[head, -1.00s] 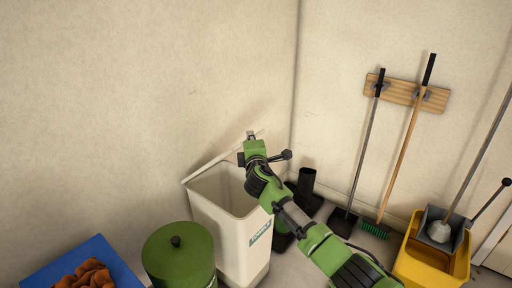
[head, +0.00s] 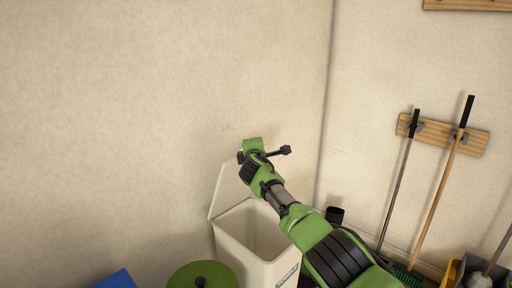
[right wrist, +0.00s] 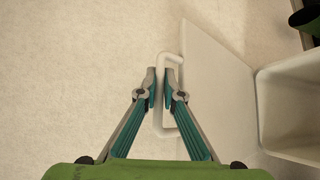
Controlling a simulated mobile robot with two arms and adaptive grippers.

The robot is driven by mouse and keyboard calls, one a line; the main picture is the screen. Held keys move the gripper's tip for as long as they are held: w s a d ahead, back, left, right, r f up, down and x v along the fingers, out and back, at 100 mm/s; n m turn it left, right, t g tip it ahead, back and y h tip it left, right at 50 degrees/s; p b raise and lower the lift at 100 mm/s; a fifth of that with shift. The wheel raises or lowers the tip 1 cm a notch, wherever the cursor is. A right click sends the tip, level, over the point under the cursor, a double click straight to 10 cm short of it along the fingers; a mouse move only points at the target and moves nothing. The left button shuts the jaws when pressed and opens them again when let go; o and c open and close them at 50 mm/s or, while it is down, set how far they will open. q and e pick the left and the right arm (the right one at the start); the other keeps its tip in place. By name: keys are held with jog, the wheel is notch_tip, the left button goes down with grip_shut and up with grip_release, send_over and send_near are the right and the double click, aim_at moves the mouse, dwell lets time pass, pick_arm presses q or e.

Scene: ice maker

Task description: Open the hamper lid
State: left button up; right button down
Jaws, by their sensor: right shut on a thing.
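The white hamper (head: 233,240) stands by the wall in the head view, its mouth uncovered. Its lid (head: 222,188) is raised steeply at the wall side, partly hidden by my arm. In the right wrist view the flat white lid (right wrist: 215,90) is beside the hamper's open rim (right wrist: 290,70). My right gripper (right wrist: 161,88) is shut on the lid's white handle (right wrist: 164,60), with a finger on either side of its bar. In the head view my right gripper (head: 245,150) is above the hamper, its fingertips mostly hidden. My left gripper is out of view.
A green lidded bin (head: 205,275) stands left of the hamper, with a blue thing (head: 118,280) beyond it. A black bin (head: 334,215) is behind to the right. Brooms hang from a wooden rack (head: 440,134) on the right wall. A yellow bucket (head: 450,275) is at lower right.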

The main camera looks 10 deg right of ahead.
jog(key=shift+w+r, duration=0.1)
jog(key=shift+r, duration=0.05)
jog(key=c, duration=2.4)
grip_release()
jog(key=shift+s+a, duration=0.2)
jog(key=shift+s, duration=0.45)
jog(key=shift+v, duration=5.4)
jog(key=shift+d, duration=0.2)
